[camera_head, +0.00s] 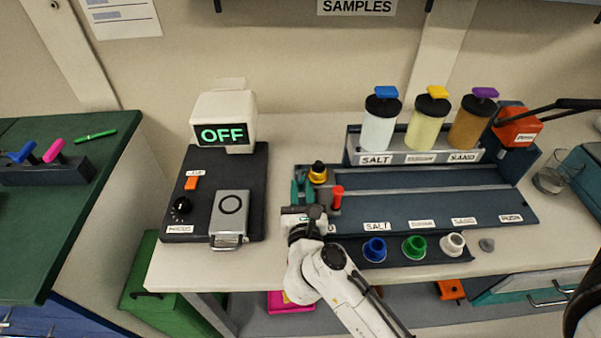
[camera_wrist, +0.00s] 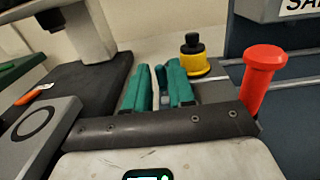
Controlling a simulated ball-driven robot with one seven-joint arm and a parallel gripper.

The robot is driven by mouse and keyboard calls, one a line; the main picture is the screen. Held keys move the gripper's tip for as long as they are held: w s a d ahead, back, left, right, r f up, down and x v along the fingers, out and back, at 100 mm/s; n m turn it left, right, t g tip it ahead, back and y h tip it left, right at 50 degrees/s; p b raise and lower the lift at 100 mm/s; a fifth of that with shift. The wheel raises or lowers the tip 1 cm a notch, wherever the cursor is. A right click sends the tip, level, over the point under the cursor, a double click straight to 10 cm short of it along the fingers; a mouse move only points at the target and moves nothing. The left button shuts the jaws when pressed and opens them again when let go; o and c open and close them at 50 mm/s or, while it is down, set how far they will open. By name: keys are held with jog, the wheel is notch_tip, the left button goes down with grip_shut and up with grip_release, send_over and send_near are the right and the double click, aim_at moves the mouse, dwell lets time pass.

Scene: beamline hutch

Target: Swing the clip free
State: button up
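A grey box (camera_head: 231,212) with a ring mark on its lid sits on the dark base of the OFF-display instrument. A small metal clip (camera_head: 227,242) lies across the box's front edge and looks fastened against it. My gripper (camera_head: 302,183) is right of the box, apart from it, over the left end of the dark rack. Its two teal fingers point away from me, with a narrow gap between them and nothing visible held. In the wrist view the fingers (camera_wrist: 158,85) show ahead of the dark palm bar. The box lid (camera_wrist: 35,128) is at the left there; its clip is out of sight.
A red-topped peg (camera_head: 337,194) stands close to the right of my gripper; a yellow-and-black knob (camera_head: 318,172) stands just beyond the fingers. The OFF display (camera_head: 223,134) rises behind the box. Labelled jars stand at the back right. Bare bench (camera_head: 190,272) lies in front of the instrument.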

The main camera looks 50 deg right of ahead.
aim_at(301, 185)
jog(key=shift+p+x, duration=0.35)
jog(key=shift+x, duration=1.95)
grip_shut()
